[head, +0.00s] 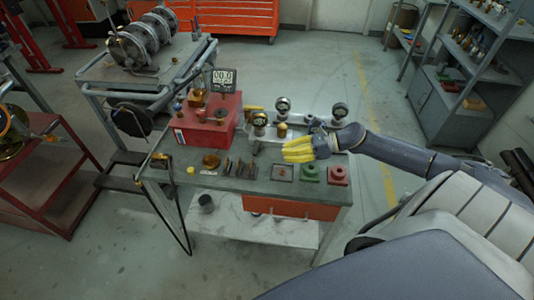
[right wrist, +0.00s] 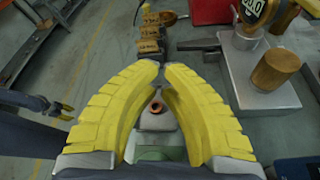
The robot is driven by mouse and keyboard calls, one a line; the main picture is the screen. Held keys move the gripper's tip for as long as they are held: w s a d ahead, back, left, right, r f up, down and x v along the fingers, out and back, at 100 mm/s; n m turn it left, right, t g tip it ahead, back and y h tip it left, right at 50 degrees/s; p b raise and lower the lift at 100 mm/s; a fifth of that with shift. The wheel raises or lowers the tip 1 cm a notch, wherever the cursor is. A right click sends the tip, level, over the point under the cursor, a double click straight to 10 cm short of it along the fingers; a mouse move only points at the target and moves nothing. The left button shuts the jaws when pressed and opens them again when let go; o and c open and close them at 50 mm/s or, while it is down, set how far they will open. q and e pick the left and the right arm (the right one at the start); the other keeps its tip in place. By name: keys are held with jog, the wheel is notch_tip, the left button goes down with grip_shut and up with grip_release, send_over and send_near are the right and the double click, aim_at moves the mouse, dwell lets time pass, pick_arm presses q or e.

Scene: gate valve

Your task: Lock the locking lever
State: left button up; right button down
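I cannot make out with certainty which part is the locking lever. My right gripper (head: 286,151) is above the workbench (head: 262,187), pointing left. In the right wrist view its yellow fingers (right wrist: 162,71) curve together, their tips nearly touching, with nothing visible held. Through the gap below the tips, a grey block with a copper ring (right wrist: 156,108) shows underneath. A metal fitting with a brass knob (right wrist: 275,69) and a round gauge (right wrist: 258,8) is to the right of the fingers. Small yellow tips on a dark part (right wrist: 62,111) appear to be my left gripper.
A red box (head: 203,130) with a display (head: 222,79) stands at the bench's back left. Another gauge (head: 340,110) is behind my right gripper.

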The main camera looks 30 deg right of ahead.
aim_at(265, 159)
jog(key=d, duration=0.2)
jog(key=d+f+n+h, duration=0.1)
jog(key=d, duration=0.1)
jog(key=d+n+h, duration=0.1)
jog(key=d, duration=0.1)
jog(key=shift+f, duration=0.15)
jog(key=shift+w, duration=0.1)
jog(key=x, duration=1.2)
jog(key=shift+w+a+r, duration=0.1)
jog(key=shift+w+r, duration=0.15)
jog(key=shift+r, duration=0.15)
jog(key=shift+w+a, duration=0.55)
jog(key=shift+a, duration=0.1)
